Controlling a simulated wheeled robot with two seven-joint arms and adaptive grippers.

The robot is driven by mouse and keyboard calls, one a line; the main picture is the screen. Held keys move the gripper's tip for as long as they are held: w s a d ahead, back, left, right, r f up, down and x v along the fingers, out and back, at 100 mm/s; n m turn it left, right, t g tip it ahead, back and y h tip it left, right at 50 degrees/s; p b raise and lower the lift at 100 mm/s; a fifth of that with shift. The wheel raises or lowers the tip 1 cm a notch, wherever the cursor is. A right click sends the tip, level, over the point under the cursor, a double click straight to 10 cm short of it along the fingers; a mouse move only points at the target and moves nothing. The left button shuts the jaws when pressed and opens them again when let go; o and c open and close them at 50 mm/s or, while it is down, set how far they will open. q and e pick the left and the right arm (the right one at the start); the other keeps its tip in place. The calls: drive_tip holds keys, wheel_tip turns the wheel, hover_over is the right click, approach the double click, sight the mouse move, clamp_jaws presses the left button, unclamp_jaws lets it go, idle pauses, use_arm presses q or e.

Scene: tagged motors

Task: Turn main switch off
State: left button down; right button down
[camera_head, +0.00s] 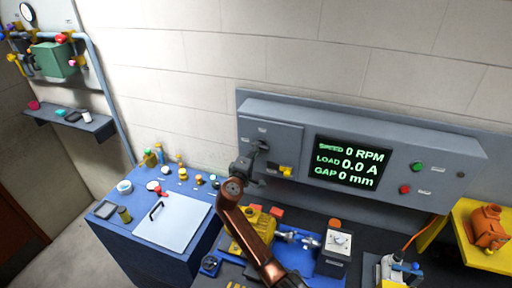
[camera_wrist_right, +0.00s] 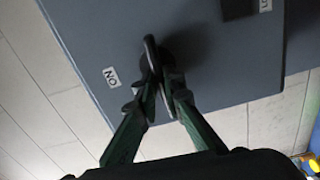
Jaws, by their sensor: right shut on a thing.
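The main switch is a dark handle (camera_head: 263,146) on the left box of the grey wall panel (camera_head: 270,115). In the right wrist view the dark switch (camera_wrist_right: 173,52) sits between my green fingers, beside a small white label (camera_wrist_right: 110,77) that appears to read ON, upside down. My right gripper (camera_head: 252,162) reaches up to the panel from below; in the wrist view its fingertips (camera_wrist_right: 158,58) are shut on the switch handle. The handle's exact angle is hard to tell. My left gripper is not in view.
The panel display (camera_head: 348,162) reads 0 RPM, 0.0 A, 0 mm. A yellow part (camera_head: 286,171) sticks out right of the switch. Green (camera_head: 418,167) and red (camera_head: 405,189) buttons are further right. Below are a yellow motor (camera_head: 258,222) and a blue cabinet (camera_head: 150,262) with small items.

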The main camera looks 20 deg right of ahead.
drive_tip(key=shift+n, duration=0.4)
drive_tip(key=c, duration=2)
unclamp_jaws()
drive_tip(key=shift+c, duration=0.2)
drive_tip(key=v, duration=1.2)
